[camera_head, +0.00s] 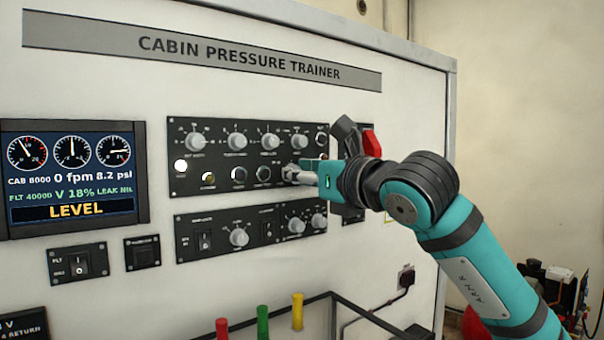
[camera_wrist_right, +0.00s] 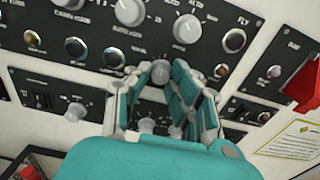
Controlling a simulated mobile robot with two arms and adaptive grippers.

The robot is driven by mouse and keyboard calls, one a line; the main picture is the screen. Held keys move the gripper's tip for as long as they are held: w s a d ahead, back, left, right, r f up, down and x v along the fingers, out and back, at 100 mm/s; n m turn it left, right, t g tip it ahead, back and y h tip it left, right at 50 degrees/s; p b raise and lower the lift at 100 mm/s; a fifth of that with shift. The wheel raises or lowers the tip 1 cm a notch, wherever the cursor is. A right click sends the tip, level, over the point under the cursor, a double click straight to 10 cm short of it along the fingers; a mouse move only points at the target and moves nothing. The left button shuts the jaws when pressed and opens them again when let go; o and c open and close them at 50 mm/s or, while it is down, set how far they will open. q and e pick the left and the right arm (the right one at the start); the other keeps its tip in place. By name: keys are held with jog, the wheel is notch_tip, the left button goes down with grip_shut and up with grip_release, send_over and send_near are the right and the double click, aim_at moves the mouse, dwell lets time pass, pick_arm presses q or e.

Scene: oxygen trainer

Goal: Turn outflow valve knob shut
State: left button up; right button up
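A pale knob (camera_wrist_right: 160,72) stands at the right end of the upper panel's lower row. It is taken as the outflow valve knob; its label is too small to read. My right gripper (camera_head: 291,173) reaches in from the right and meets the panel there. In the right wrist view its two fingers (camera_wrist_right: 161,80) sit on either side of the knob, close against it, and hide part of it. How far the knob is turned cannot be made out. My left gripper is not in view.
The screen (camera_head: 72,178) reads LEVEL and V 18%. Other knobs on the upper panel (camera_head: 220,183) and lower panel (camera_head: 218,240) are close by. A red guarded switch (camera_head: 371,144) is just right of my gripper. Coloured handles (camera_head: 262,322) stand below.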

grip_shut()
jog(key=shift+r+n+b, duration=0.15)
jog(key=shift+n+b, duration=3.45)
jog(key=shift+n, duration=9.1)
